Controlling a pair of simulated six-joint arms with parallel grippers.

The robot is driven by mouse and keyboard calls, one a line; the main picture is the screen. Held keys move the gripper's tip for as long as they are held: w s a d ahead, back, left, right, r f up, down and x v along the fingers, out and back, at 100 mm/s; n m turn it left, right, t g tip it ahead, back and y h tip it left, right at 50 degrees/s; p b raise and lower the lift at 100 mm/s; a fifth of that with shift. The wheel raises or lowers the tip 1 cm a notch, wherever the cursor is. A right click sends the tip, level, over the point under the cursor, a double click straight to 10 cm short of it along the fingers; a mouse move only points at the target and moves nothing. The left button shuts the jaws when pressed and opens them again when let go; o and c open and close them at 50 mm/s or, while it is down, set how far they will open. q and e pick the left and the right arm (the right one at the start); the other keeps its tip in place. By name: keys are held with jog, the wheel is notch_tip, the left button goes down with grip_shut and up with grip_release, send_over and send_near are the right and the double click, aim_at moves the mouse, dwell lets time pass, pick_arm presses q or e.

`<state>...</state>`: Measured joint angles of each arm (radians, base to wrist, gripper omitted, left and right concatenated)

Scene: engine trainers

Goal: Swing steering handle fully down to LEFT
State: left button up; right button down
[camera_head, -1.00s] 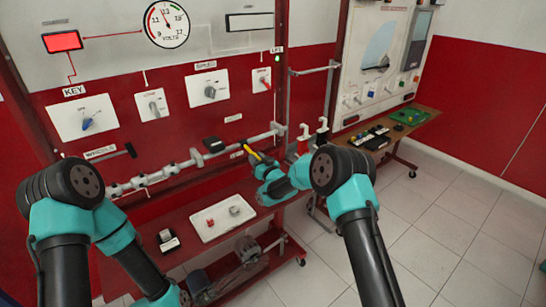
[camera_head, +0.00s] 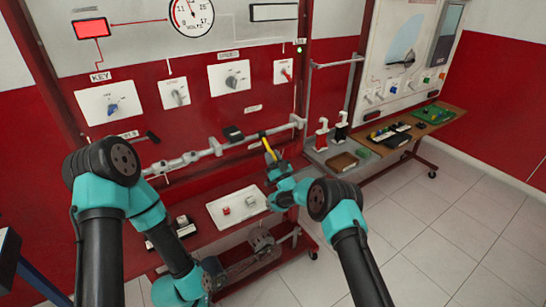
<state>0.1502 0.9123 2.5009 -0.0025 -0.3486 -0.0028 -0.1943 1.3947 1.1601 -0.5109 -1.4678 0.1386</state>
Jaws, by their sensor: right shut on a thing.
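The yellow steering handle (camera_head: 266,143) hangs in front of the right part of the long grey shaft, its lower end pointing down and slightly right. The grey horizontal shaft (camera_head: 195,156) runs across the red panel. My right gripper (camera_head: 272,159) is shut on the lower end of the yellow handle, below the shaft. The fingers are small and partly hidden by the wrist.
A white tray (camera_head: 238,222) with small blocks lies on the red bench shelf below. A black block (camera_head: 233,133) sits above the shaft, and a black-ended lever (camera_head: 152,137) sticks out at its left. A side table (camera_head: 415,134) with parts stands right. Floor at right is clear.

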jog(key=c, duration=0.9)
grip_release()
jog(key=shift+o, duration=0.2)
jog(key=shift+f, duration=0.1)
jog(key=v, duration=0.7)
jog(key=shift+s+d, duration=0.1)
jog(key=shift+s, duration=0.05)
